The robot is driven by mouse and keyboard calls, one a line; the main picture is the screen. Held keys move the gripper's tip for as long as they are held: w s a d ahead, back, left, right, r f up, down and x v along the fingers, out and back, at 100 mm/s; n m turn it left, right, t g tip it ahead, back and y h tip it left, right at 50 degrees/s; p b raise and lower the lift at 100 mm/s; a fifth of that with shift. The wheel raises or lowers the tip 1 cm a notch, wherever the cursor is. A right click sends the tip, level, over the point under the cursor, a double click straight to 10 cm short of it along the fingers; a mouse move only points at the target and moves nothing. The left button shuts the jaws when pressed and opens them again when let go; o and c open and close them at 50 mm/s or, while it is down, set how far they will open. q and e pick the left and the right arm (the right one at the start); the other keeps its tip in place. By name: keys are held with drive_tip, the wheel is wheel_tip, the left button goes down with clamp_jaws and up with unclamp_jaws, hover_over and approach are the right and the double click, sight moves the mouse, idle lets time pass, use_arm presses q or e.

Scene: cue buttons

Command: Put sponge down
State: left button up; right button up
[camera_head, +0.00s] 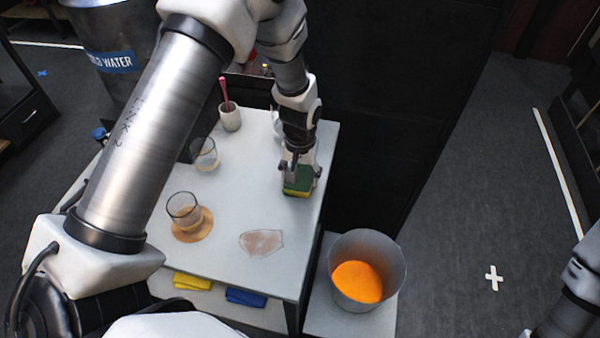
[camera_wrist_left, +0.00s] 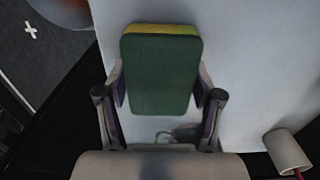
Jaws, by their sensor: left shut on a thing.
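A green and yellow sponge (camera_head: 298,181) is at the right edge of the white table (camera_head: 225,255) in the head view. My left gripper (camera_head: 300,172) comes down over it and is shut on it. In the left wrist view the sponge (camera_wrist_left: 161,70) sits between the two fingers of the left gripper (camera_wrist_left: 160,100), green face toward the camera. The sponge looks on or just above the tabletop; I cannot tell which. Part of my right arm shows at the right edge of the head view, but its gripper fingers cannot be made out.
A pinkish stain (camera_head: 262,242) marks the tabletop. A bucket with orange contents (camera_head: 357,282) stands right of the table.

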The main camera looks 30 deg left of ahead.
sight(300, 174)
use_arm(q)
drive_tip(key=shift+f, duration=0.15)
drive_tip(key=o, duration=1)
wheel_tip(300, 174, up, 12)
drive_tip(key=shift+r+b, duration=0.2)
drive_tip(key=shift+b, duration=0.55)
